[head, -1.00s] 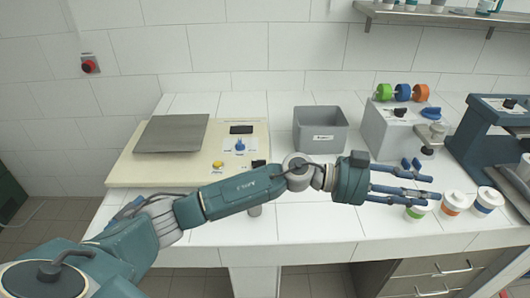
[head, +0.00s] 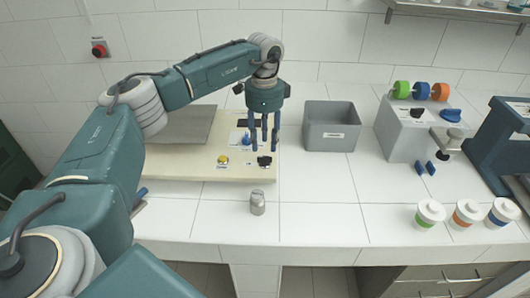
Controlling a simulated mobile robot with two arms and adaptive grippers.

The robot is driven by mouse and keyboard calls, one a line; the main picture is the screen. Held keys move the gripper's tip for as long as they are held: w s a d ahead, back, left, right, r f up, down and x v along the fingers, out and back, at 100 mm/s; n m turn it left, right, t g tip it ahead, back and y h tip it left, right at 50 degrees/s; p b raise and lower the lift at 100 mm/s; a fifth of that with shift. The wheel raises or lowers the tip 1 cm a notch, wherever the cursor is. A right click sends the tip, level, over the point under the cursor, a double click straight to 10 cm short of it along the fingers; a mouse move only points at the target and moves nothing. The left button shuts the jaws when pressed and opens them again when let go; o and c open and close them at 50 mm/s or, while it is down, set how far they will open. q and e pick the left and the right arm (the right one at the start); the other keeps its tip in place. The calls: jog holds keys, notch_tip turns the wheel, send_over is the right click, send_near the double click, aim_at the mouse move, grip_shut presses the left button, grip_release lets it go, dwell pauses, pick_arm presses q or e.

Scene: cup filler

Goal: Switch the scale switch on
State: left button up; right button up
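The scale is a cream panel (head: 215,174) on the left of the counter, with a grey weighing plate (head: 182,125) on it. A small black switch (head: 264,162) sits near its front right corner; which way it is set is too small to tell. A yellow button (head: 223,159) is left of the switch, and a blue knob (head: 246,140) is behind them. My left gripper (head: 264,147) points down over the panel's right side, fingers spread and empty. Its tips appear just above and behind the switch, with no clear contact. It partly hides the dark display (head: 243,123). My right gripper is out of view.
A small metal weight (head: 257,203) stands on the counter in front of the panel. A grey bin (head: 331,127) is to the right, then a grey machine (head: 416,130) with coloured knobs. Several lidded cups line the front right. The front middle counter is mostly clear.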

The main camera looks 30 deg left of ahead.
aim_at(265, 158)
pick_arm(q)
jog(key=shift+f+p, duration=0.65)
jog(key=shift+f, duration=2.5)
jog(key=shift+c, duration=0.5)
grip_shut()
